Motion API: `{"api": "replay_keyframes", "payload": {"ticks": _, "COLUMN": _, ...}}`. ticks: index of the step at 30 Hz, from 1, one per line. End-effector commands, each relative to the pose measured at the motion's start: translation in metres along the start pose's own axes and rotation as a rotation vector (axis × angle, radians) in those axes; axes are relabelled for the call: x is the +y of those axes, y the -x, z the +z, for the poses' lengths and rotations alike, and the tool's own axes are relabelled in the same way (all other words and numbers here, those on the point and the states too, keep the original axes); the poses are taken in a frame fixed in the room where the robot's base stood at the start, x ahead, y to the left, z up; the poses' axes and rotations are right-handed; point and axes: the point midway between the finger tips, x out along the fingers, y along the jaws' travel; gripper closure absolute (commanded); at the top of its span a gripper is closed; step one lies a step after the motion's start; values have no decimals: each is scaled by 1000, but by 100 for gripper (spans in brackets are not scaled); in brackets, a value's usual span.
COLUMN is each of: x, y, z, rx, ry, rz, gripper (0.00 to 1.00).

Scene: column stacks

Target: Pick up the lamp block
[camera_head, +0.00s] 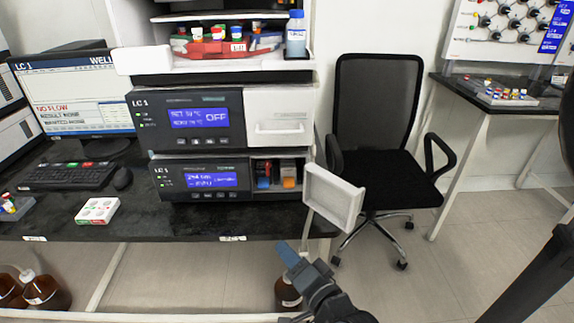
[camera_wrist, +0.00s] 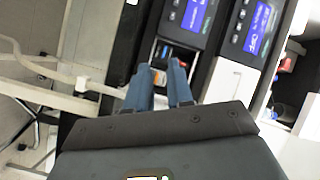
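The lower LC 1 unit (camera_head: 200,192) has an open bay at its right end. Inside the bay stand a dark block with blue and red parts (camera_head: 263,180) and a grey-topped block with an orange front (camera_head: 288,182). I cannot tell which one is the lamp block. My gripper (camera_head: 289,254) is below and in front of the bench edge, apart from the bay. In the wrist view my gripper (camera_wrist: 161,68) has its two blue-grey fingers apart with nothing held.
A white open door panel (camera_head: 333,197) sticks out right of the bay. A black office chair (camera_head: 378,160) stands behind it. A white-red-green box (camera_head: 97,211), mouse (camera_head: 122,179) and keyboard (camera_head: 70,176) lie left on the bench. Brown bottles (camera_head: 45,292) stand below.

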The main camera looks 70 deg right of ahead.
Motion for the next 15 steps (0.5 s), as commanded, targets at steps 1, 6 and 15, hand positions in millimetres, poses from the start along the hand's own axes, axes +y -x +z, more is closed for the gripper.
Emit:
{"api": "replay_keyframes", "payload": {"ticks": 1, "x": 1, "y": -23, "z": -19, "rx": 58, "ry": -80, "rz": 6, "gripper": 79}}
{"api": "replay_keyframes", "payload": {"ticks": 6, "x": 16, "y": -78, "z": -68, "rx": 198, "ry": -322, "rz": 7, "gripper": 79}}
{"api": "replay_keyframes", "payload": {"ticks": 15, "x": 27, "y": -113, "z": -107, "rx": 286, "ry": -481, "rz": -8, "gripper": 79}}
